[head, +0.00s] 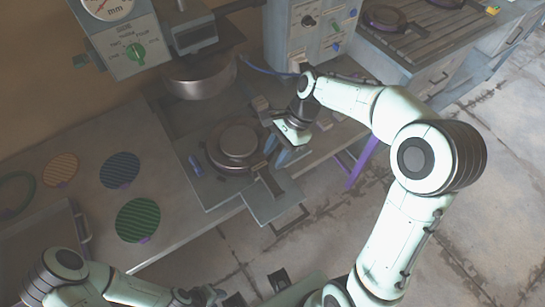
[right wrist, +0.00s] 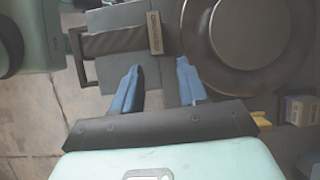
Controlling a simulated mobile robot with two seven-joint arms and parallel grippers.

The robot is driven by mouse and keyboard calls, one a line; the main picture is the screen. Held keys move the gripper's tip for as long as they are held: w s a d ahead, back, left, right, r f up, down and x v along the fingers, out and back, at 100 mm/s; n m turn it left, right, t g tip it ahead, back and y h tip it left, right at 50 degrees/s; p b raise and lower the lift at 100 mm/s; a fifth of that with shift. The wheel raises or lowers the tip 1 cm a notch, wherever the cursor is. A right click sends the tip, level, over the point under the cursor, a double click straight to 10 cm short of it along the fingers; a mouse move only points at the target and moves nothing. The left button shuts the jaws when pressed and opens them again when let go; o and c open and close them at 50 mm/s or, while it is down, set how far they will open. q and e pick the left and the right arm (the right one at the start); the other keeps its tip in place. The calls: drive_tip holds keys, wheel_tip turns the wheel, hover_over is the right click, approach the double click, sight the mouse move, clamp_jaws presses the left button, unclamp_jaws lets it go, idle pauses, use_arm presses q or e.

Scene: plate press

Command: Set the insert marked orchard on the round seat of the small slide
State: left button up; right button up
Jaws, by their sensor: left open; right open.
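Three ribbed round inserts lie on the bench at the left: orange (head: 61,169), blue (head: 120,169) and green (head: 138,219). No orchard mark is readable on any of them. A round metal disc (head: 238,145) sits on a dark base at the press; it also shows in the right wrist view (right wrist: 237,32). A handled slide (head: 272,198) extends from it toward the front, with a small label block (right wrist: 155,32). My right gripper (head: 285,153) is open and empty beside the disc, its blue fingertips near the slide. My left gripper (head: 208,297) is open low in the head view, away from the inserts.
A press head with a round ram (head: 199,77) hangs above and behind the disc. A control box (head: 310,35) stands at the back. A tray (head: 45,243) lies at the lower left.

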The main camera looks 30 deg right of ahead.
use_arm(q)
drive_tip(key=shift+w+r+p, duration=0.6)
drive_tip(key=shift+r+p, duration=0.1)
drive_tip(key=shift+r, duration=0.25)
use_arm(e)
drive_tip(key=v, duration=0.9)
drive_tip(key=shift+s, duration=0.1)
